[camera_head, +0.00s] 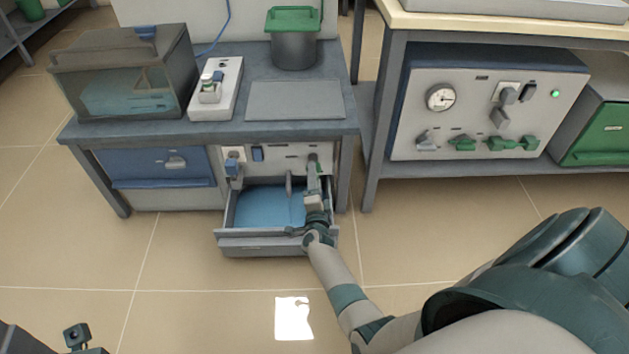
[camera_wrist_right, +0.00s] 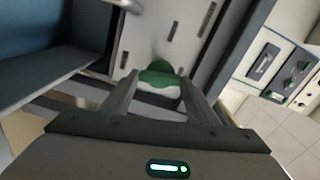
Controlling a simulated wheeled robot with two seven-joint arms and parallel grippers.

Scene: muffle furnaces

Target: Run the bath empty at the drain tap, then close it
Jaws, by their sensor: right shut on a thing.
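A glass-sided tank (camera_head: 125,75) with teal liquid low inside, which looks like the bath, stands on the left of the bench. Below, a grey panel (camera_head: 285,155) carries several small fittings, above an open drawer (camera_head: 262,243) with a blue interior. My right gripper (camera_head: 313,172) reaches over the drawer to the panel's right side. In the right wrist view its fingers (camera_wrist_right: 157,100) are shut on a green handle (camera_wrist_right: 159,78) on a pale plate; I take it for the drain tap. Its angle is hard to read. A dark part of my left gripper (camera_head: 78,337) shows at the bottom left; its jaws are unclear.
A white block with a small fitting (camera_head: 217,90), a flat grey plate (camera_head: 296,100) and a green-lidded pot (camera_head: 293,45) are on the bench. A panel with a gauge (camera_head: 485,105) stands on the right bench's shelf. Floor in front is clear.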

